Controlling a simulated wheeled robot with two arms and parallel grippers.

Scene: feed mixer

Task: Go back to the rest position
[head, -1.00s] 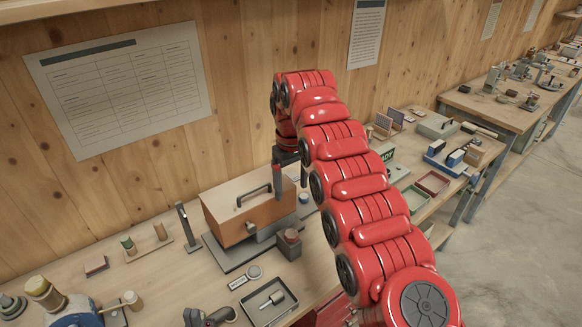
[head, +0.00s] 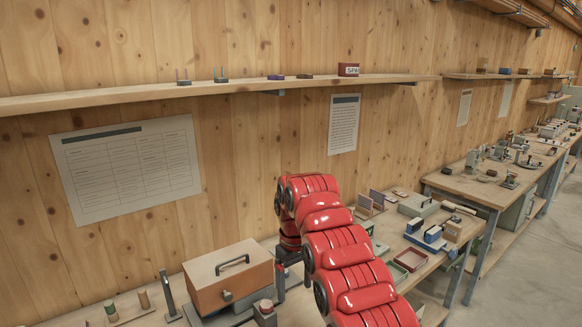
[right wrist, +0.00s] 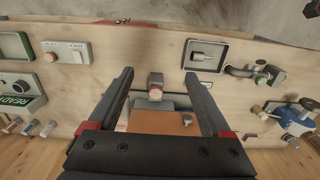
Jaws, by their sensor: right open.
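The orange-brown box (head: 232,284) with a dark handle on its lid stands on the bench at the lower middle of the head view. My red right arm reaches in from below, and its gripper (head: 281,282) is beside the right side of the box, mostly hidden by the arm. My left gripper is not in view.
A long shelf (head: 130,97) with small items runs along the wooden wall above the bench. Trays (head: 411,259) and small tools crowd the bench right of my arm. A second bench (head: 470,190) stands farther right. The air above the box is clear.

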